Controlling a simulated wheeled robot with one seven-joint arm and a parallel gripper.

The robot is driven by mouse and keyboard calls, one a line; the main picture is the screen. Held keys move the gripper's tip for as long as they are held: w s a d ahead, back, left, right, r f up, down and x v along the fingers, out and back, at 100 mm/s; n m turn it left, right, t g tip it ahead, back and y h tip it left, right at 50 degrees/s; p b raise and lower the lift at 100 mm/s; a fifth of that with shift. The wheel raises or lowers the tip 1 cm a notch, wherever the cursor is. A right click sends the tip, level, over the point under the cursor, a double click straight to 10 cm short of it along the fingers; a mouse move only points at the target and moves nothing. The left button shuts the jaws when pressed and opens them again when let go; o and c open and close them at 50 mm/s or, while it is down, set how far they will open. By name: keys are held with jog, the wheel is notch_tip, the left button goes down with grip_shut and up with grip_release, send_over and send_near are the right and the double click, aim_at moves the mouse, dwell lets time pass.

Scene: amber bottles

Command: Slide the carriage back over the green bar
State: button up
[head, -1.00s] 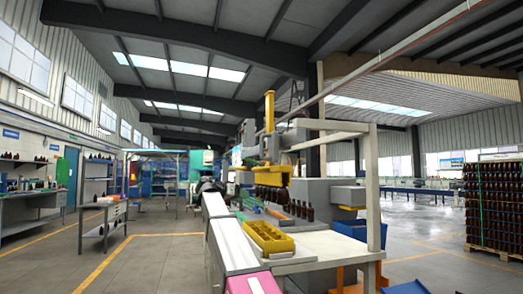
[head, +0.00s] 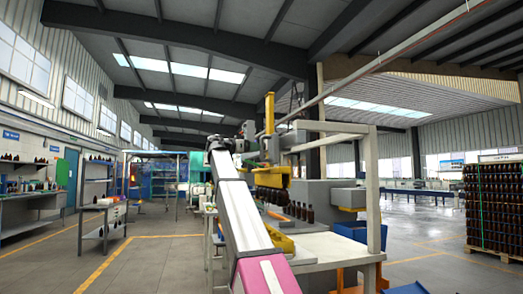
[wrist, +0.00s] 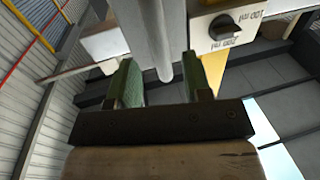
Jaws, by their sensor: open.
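My gripper shows in the wrist view (wrist: 160,88), its two green-faced fingers open and apart. A round grey rod (wrist: 158,35) comes down from the top of that view and ends between the fingers in the picture. I cannot tell whether it touches either finger. A white panel (wrist: 212,22) with a black knob and "100 ml" and "200 ml" markings lies just beyond the right finger. I cannot make out for certain which part is the carriage, and no green bar is clearly visible. In the head view my gripper is too small to make out clearly.
In the head view, a row of amber bottles (head: 300,210) stands below a yellow beam (head: 271,178) on the machine. A pale table (head: 335,246) with an upright frame is at right. A pallet of bottles (head: 489,205) stands far right. Open floor (head: 150,262) lies at left.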

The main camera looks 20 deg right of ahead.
aim_at(261, 155)
jog(key=shift+w+d, duration=0.25)
jog(key=shift+d, duration=0.85)
jog(key=shift+w+d, duration=0.2)
jog(key=shift+d, duration=0.9)
grip_shut()
